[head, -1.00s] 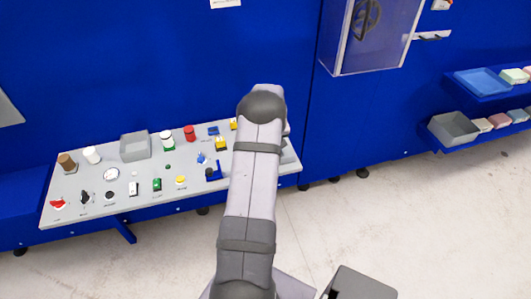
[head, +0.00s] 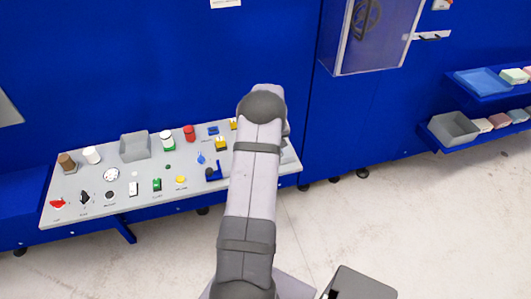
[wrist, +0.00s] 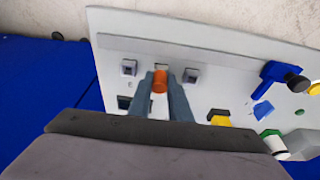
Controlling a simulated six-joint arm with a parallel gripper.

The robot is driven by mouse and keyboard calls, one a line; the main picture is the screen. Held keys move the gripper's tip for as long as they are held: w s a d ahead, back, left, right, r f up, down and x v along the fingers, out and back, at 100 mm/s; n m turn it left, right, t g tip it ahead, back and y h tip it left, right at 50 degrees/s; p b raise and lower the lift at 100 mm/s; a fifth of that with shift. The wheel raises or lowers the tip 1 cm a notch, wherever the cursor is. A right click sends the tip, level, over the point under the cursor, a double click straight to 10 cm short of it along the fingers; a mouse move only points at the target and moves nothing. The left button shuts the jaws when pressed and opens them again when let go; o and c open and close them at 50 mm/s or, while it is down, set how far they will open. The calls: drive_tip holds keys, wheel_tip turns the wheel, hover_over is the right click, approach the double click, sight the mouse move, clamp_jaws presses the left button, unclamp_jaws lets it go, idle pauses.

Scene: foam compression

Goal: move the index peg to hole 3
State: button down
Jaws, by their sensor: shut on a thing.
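My gripper (wrist: 160,90) shows in the wrist view, its two grey fingers shut on an orange peg (wrist: 160,80). The peg lies between the fingertips, over the light grey panel (wrist: 230,67). Its lower end and any hole beneath it are too small or hidden to make out, so I cannot tell whether it is seated. In the head view my arm covers the gripper, the peg and the panel's right part. No hole numbers are readable.
Small grey blocks stand left (wrist: 129,67) and right (wrist: 190,75) of the fingers. A yellow-topped part (wrist: 219,118), a blue bracket with a black knob (wrist: 285,77) and a green-and-white part (wrist: 274,143) stand to the right. A grey bin (head: 135,147) stands farther along the panel.

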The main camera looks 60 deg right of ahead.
drive_tip(key=shift+r, duration=0.1)
drive_tip(key=shift+r+p, duration=1.35)
drive_tip(key=shift+r, duration=0.85)
